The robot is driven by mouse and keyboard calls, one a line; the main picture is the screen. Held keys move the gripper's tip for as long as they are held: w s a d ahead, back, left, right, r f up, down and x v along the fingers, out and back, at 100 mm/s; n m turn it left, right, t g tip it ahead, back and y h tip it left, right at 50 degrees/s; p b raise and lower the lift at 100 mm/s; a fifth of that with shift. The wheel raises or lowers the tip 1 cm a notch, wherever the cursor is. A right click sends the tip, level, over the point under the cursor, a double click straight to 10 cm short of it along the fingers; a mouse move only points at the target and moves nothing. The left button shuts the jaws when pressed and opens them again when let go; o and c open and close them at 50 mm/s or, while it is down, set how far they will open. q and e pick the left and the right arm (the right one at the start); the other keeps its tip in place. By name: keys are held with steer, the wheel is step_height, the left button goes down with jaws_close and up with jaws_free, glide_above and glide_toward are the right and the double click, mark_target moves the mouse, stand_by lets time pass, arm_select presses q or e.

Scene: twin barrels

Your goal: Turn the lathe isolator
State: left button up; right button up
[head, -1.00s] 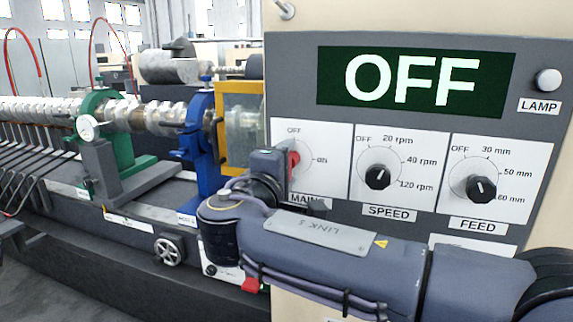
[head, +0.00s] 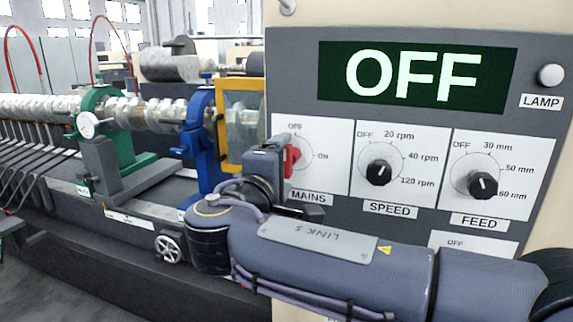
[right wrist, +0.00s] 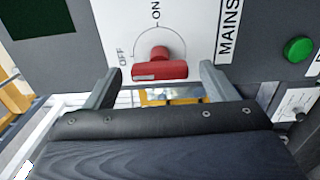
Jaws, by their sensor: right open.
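The lathe isolator is a red rotary handle on the MAINS plate of the grey panel. In the right wrist view the handle (right wrist: 160,69) lies across the picture, its pale-marked end toward OFF and ON a quarter turn away. In the head view the handle (head: 292,157) stands about upright under OFF, partly hidden by my gripper. My right gripper (right wrist: 159,72) is open, one finger on each side of the handle, with visible gaps. It also shows in the head view (head: 277,152), where the fingers are partly hidden. My left gripper is not in view.
The display (head: 417,75) reads OFF. SPEED (head: 379,173) and FEED (head: 482,185) knobs are to the right, with a lamp (head: 551,75) above. A green button (right wrist: 298,50) is near MAINS. A yellow-framed guard (head: 241,85) and a lathe with a crankshaft (head: 160,114) stand left.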

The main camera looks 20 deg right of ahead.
steer(key=v, duration=0.5)
steer(key=shift+s+a, duration=0.1)
steer(key=shift+s, duration=0.05)
steer(key=s+d+f+m+g+y, duration=0.1)
steer(key=s+d+f+g, duration=0.15)
steer(key=d+f, duration=0.3)
steer(key=s+d+f+m+g+y+p, duration=0.1)
steer(key=s+d+f+g+y, duration=0.15)
steer(key=d+f, duration=0.3)
steer(key=s+d+f+m+g+y, duration=0.1)
steer(key=s+d+f+g, duration=0.1)
steer(key=d+f+g, duration=0.3)
steer(key=s+a+f+m+y+p, duration=0.1)
steer(key=s+a+f+m+y, duration=0.2)
steer(key=s+f+m+y, duration=0.1)
steer(key=s+a+f+m+y, duration=0.2)
steer(key=s+f+m+y, duration=0.3)
steer(key=s+f, duration=0.3)
steer(key=s+m, duration=0.1)
steer(key=s, duration=0.1)
steer(key=shift+s+a+t+p, duration=0.3)
steer(key=shift+a+p, duration=0.05)
steer(key=shift+a, duration=0.05)
